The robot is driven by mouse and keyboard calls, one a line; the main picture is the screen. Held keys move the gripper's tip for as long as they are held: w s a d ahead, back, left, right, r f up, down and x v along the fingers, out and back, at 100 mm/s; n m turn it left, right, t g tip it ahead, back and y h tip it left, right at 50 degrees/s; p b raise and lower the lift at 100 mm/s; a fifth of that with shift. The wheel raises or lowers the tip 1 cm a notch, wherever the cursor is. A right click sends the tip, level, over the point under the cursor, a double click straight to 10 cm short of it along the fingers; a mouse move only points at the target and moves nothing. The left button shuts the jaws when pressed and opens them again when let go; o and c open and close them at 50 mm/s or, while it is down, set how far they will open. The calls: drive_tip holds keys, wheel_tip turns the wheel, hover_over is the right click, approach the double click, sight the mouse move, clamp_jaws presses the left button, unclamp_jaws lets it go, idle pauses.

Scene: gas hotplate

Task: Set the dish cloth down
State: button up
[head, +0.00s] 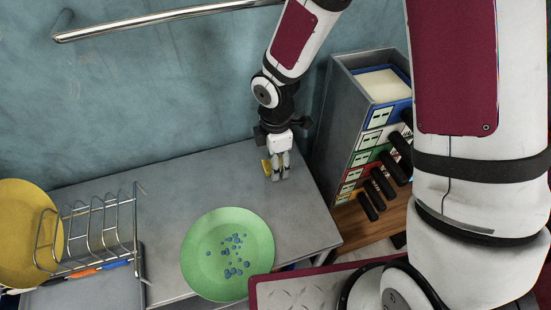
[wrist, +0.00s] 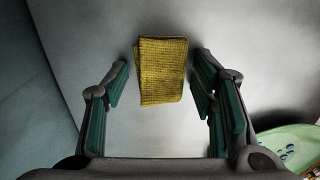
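The dish cloth (wrist: 163,72) is a folded yellow textured rectangle. In the wrist view it appears to lie flat on the grey counter, between and beyond my fingertips, with a gap on each side. My gripper (wrist: 162,78) is open with nothing between its green-padded fingers. In the head view my gripper (head: 278,175) points down low over the back right of the counter (head: 165,185). A small part of the cloth (head: 266,168) shows at its left side; the rest is hidden behind the fingers.
A green plate (head: 205,275) with blue bits sits at the counter's front. A wire rack (head: 95,230) and a yellow plate (head: 15,235) are at left. A grey shelf unit (head: 333,125) stands close on the right. A metal rail (head: 160,18) crosses the wall.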

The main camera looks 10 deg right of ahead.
drive_tip(key=shift+r, duration=0.15)
wheel_tip(320, 180, up, 8)
drive_tip(key=shift+f+p, duration=0.2)
drive_tip(key=shift+p, duration=0.45)
drive_tip(key=shift+s, duration=0.1)
idle(0.3)
